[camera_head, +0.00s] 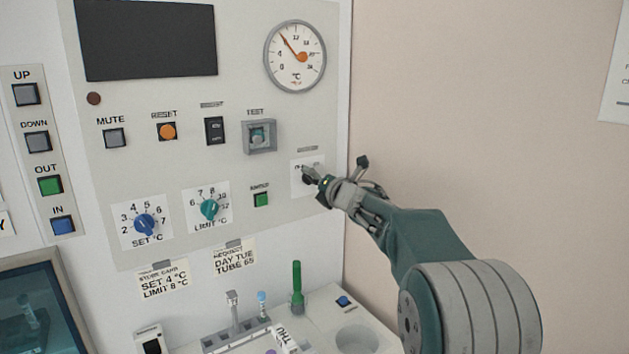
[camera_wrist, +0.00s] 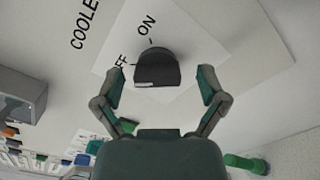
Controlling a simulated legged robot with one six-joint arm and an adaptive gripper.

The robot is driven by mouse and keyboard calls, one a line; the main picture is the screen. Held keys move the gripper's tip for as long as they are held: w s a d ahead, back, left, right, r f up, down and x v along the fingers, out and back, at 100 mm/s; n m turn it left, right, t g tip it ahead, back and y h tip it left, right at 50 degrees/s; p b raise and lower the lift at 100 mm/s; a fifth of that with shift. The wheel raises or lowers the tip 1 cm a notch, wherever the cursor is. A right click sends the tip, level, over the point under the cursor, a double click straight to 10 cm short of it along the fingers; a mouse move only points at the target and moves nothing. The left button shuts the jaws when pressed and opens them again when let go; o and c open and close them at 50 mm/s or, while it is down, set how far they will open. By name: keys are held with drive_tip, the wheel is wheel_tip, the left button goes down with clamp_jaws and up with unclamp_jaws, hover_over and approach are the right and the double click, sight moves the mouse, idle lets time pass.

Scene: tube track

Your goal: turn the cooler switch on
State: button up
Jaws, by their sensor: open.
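The cooler switch is a black knob (camera_wrist: 157,66) on a white plate, with ON printed above it and a partly hidden OFF at its upper left in the wrist view. Part of the word COOLER shows further left. I cannot tell surely which mark the knob points to. My gripper (camera_wrist: 162,82) is open, with one finger on each side of the knob and a visible gap on both sides. In the head view my gripper (camera_head: 323,183) is at the right edge of the panel and hides much of the switch and its plate (camera_head: 299,187).
Near the switch are a green button (camera_head: 261,199), the boxed TEST switch (camera_head: 259,136) and the LIMIT knob (camera_head: 209,209). A round gauge (camera_head: 295,56) is above. A green-topped tube (camera_head: 297,285) stands below.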

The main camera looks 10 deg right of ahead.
drive_tip(key=c, duration=1.2)
drive_tip(key=shift+o, duration=0.2)
drive_tip(key=m, duration=0.3)
drive_tip(key=shift+f, duration=0.1)
drive_tip(key=m, duration=0.4)
drive_tip(key=shift+f+m, duration=0.1)
drive_tip(key=shift+m, duration=0.2)
drive_tip(key=m, duration=0.4)
drive_tip(key=shift+f+m, duration=0.15)
drive_tip(key=shift+m, duration=1.95)
